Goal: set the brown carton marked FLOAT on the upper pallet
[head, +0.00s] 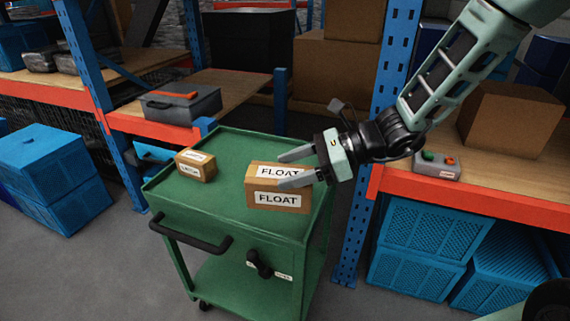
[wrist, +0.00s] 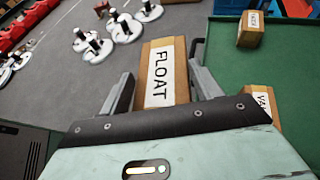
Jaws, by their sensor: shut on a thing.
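The brown carton marked FLOAT (head: 262,187) is over the top of the green cart (head: 215,210), with white FLOAT labels on its top and front. In the wrist view the carton (wrist: 180,70) lies between the fingers. My gripper (head: 290,168) comes from the right and is shut on it, one finger on the far side and one across its near side. I cannot tell whether its underside touches the cart. I cannot make out a pallet in either view.
A smaller labelled carton (head: 196,165) sits on the cart's left part. The wrist view shows a carton partly marked VA (wrist: 262,103), partly hidden. A grey toolbox (head: 181,104) is on the shelf behind. Blue crates (head: 62,165) stand left; a shelf with a button box (head: 436,165) is right.

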